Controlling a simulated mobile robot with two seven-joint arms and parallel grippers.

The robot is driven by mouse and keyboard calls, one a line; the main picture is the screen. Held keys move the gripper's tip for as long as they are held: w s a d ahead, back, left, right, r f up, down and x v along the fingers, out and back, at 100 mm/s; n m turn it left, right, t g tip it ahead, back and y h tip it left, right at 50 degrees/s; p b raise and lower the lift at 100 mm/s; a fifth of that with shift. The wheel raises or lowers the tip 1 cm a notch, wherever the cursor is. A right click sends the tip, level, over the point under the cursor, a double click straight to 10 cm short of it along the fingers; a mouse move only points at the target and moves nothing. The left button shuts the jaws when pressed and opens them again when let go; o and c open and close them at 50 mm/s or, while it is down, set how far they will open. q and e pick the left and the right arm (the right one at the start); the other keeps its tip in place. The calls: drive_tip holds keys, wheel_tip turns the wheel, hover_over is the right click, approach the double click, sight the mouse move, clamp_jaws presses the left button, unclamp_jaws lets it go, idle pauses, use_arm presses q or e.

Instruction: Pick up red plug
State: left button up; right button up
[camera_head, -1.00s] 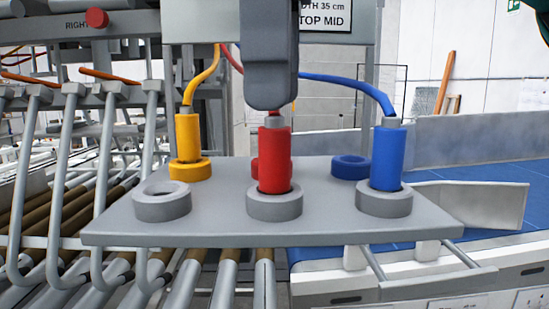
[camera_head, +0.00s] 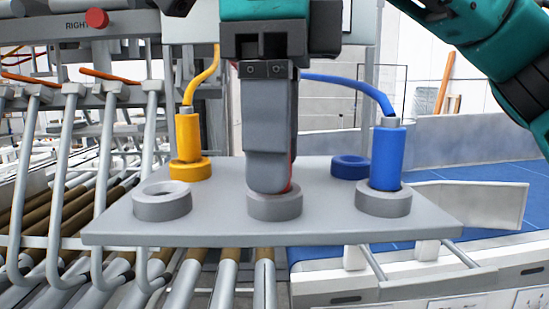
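The red plug (camera_head: 292,172) stands in the front middle grey socket (camera_head: 274,206). Only a thin red strip of it shows beside my gripper. My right gripper (camera_head: 268,182) points straight down over the plug, its fingers covering almost all of it. From this side-on angle I cannot tell whether the fingers are apart or closed on the plug. The red ring socket behind is hidden. My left gripper is not in view.
A yellow plug (camera_head: 188,138) stands in the yellow socket at the back left. A blue plug (camera_head: 387,158) stands in the front right grey socket. An empty grey socket (camera_head: 162,201) is at front left, and an empty blue socket (camera_head: 350,167) is at back right.

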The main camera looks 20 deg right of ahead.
clamp_jaws()
drive_tip(key=shift+r, duration=0.15)
idle(0.4)
drive_tip(key=shift+r, duration=4.85)
